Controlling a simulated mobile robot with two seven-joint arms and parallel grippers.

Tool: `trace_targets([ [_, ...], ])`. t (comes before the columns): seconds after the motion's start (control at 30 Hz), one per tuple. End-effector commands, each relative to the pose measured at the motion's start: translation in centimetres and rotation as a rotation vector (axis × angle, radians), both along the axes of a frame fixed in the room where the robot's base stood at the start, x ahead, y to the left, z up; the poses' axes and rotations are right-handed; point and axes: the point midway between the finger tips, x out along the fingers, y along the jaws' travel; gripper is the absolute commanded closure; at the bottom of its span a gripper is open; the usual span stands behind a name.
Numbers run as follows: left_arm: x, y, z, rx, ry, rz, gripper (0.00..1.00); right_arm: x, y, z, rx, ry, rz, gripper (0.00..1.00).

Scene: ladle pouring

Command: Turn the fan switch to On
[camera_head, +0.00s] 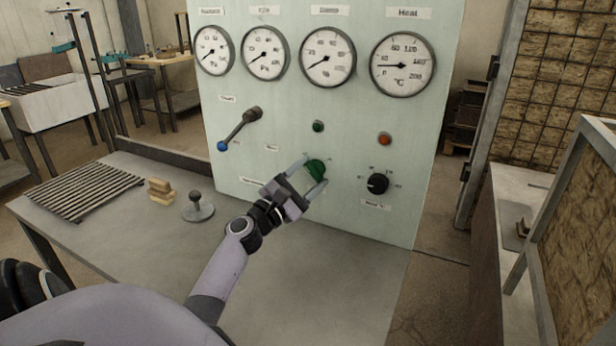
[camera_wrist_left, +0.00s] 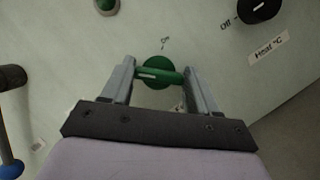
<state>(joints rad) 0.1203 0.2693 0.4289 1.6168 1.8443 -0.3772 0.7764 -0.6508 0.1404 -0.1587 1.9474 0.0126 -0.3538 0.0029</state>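The green fan switch (camera_head: 316,168) is a round knob with a raised grip bar on the pale green panel (camera_head: 290,120). It also shows in the left wrist view (camera_wrist_left: 158,72), where its bar lies nearly level across the picture and a white mark shows towards the bar's left end. A small label (camera_wrist_left: 165,43), apparently "On", is above it there. My left gripper (camera_head: 305,177) has its fingers apart, one on each side of the knob, near the bar's ends. I cannot tell whether they touch it. My right gripper is out of view.
A black heat knob (camera_head: 377,184) is to the right. A lever with a blue ball (camera_head: 222,146) is to the left. Green (camera_head: 318,127) and orange (camera_head: 384,139) lamps sit above. A grey stand with a ball knob (camera_head: 197,208) and wooden blocks (camera_head: 160,190) are on the table.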

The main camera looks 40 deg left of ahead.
Motion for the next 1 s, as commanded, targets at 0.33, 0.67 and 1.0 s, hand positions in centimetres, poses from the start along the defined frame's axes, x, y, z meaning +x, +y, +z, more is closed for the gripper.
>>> trace_targets([
  [0.33,0.0,0.0,0.1,0.059,0.018,-0.001,0.71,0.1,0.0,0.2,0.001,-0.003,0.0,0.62],
  [0.67,-0.1,0.1,0.2,0.289,0.092,-0.001,0.71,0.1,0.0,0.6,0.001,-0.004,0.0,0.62],
  [1.0,-0.1,0.1,0.5,0.598,0.191,-0.002,0.71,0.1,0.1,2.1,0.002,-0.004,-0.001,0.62],
])
